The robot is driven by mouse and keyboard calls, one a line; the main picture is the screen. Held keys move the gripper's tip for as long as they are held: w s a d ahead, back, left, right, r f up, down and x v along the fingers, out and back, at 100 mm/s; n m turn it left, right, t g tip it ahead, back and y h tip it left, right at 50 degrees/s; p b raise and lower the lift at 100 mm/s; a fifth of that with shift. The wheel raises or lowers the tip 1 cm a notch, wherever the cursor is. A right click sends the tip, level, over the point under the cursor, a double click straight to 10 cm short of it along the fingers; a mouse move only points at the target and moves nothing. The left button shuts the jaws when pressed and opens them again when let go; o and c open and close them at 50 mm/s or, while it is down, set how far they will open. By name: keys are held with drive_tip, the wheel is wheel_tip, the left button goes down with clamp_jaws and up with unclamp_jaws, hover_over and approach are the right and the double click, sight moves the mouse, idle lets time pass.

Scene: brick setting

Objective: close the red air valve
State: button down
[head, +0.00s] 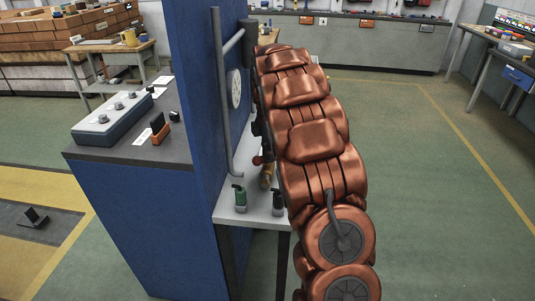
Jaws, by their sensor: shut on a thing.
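Small red parts, apparently the red air valve (257,160), show low beside the blue panel, just above a grey shelf (243,207). A brass-coloured piece (267,176) sits just below and right of the red. My copper-coloured arm covers most of this spot, so the valve's handle angle cannot be seen. Only a dark sliver of what seems to be my gripper (262,145) shows at the arm's left edge, right by the red part. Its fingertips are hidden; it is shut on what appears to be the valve.
A tall blue panel (188,100) stands left of my arm, with a grey bent pipe (220,100) and a white round gauge (234,88). The floor at right is clear.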

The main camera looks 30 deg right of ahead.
drive_tip(key=shift+f+m+b, duration=0.15)
drive_tip(key=shift+m+b, duration=0.8)
drive_tip(key=shift+m, duration=0.05)
drive_tip(key=m, duration=0.1)
drive_tip(key=m+b, duration=0.1)
drive_tip(key=m, duration=0.1)
drive_tip(key=shift+r+m+b, duration=0.2)
drive_tip(key=shift+m+b, duration=0.1)
drive_tip(key=c, duration=1.1)
unclamp_jaws()
